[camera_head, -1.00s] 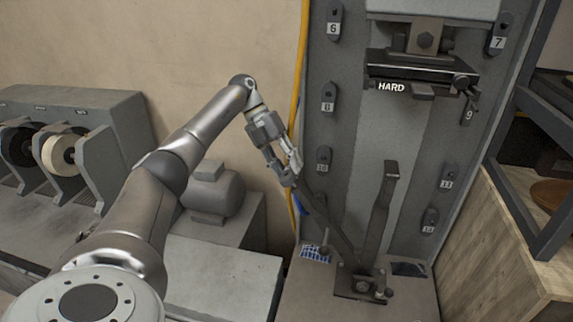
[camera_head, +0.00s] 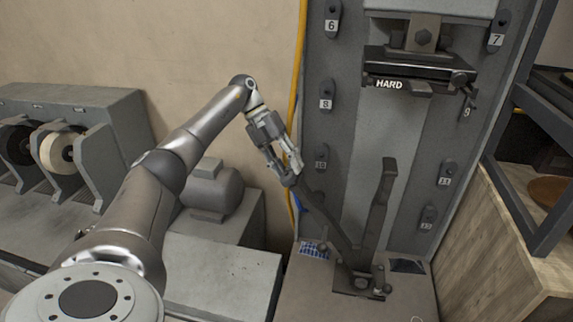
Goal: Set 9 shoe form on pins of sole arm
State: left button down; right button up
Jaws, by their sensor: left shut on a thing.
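My left gripper (camera_head: 287,176) is in the middle of the head view, shut on the upper end of a slanting dark bar (camera_head: 322,216). The bar runs down to a bracket (camera_head: 358,284) on the machine's base. A second dark arm (camera_head: 381,208) with a bent top stands nearly upright from the same bracket. I cannot make out pins on either. A small dark form marked 9 (camera_head: 467,101) hangs at the right side of the machine, beside the HARD plate (camera_head: 400,85). My right gripper is not in view.
Numbered dark forms hang on both sides of the grey panel, such as 8 (camera_head: 327,93) and 7 (camera_head: 496,33). A yellow hose (camera_head: 299,75) runs down the panel's left edge. A wooden cabinet (camera_head: 478,245) stands at the right. A grey motor (camera_head: 213,188) is at the left.

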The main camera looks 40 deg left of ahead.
pick_arm(q)
jog(key=shift+w+d+f, duration=0.2)
jog(key=shift+d+f, duration=0.1)
jog(key=shift+f, duration=0.15)
dwell(1.0)
jog(key=c, duration=0.9)
grip_release()
jog(key=v, duration=1.2)
jog(key=shift+d, duration=0.1)
